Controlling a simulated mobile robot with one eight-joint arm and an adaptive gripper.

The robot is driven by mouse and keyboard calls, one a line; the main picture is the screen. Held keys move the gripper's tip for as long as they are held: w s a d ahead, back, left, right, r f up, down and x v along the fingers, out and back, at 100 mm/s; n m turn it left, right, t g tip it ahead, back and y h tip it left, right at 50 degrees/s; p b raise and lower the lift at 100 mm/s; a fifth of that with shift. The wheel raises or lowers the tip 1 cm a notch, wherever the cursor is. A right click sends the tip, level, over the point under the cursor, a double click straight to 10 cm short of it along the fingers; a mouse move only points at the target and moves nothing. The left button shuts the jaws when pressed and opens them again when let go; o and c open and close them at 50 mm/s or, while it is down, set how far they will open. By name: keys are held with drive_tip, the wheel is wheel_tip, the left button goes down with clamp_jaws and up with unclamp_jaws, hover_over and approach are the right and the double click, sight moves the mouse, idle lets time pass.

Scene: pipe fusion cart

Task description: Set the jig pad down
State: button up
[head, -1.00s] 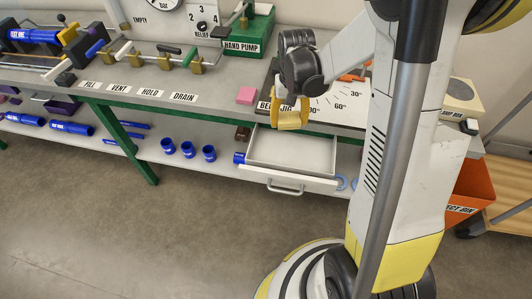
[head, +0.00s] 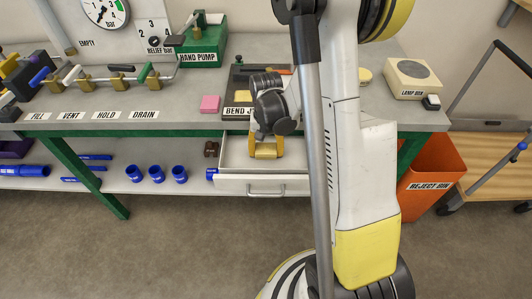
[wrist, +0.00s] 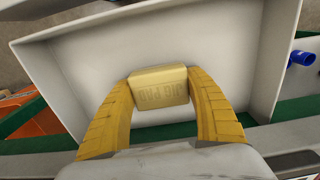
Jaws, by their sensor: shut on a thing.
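The jig pad (wrist: 160,86), a pale yellow block with lettering, is held between the two yellow fingers of my gripper (wrist: 161,100) in the wrist view. My gripper (head: 266,152) is over the open white drawer (head: 264,183) in the head view, fingers pointing down. The drawer's pale floor (wrist: 215,45) lies behind the pad in the wrist view. I cannot tell whether the pad touches that floor. In the head view the pad is hard to tell apart from the fingers.
The bend jig (head: 238,97) sits on the bench above the drawer, partly behind my arm. A pink block (head: 210,104) lies left of it. Blue pipe pieces (head: 157,174) stand on the lower shelf. An orange reject bin (head: 432,172) stands to the right.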

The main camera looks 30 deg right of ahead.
sight(266, 148)
drive_tip(key=shift+r, duration=0.1)
drive_tip(key=o, duration=1.3)
drive_tip(key=shift+o, duration=0.2)
wheel_tip(266, 148, up, 12)
drive_tip(key=p, duration=0.5)
drive_tip(key=s+a+r+n+t, duration=0.6)
drive_tip(key=s+a+r, duration=0.5)
drive_tip(key=a+r, duration=0.3)
drive_tip(key=shift+s+r+n+t, duration=0.15)
drive_tip(key=shift+r+n+t, duration=0.3)
drive_tip(key=shift+t, duration=0.15)
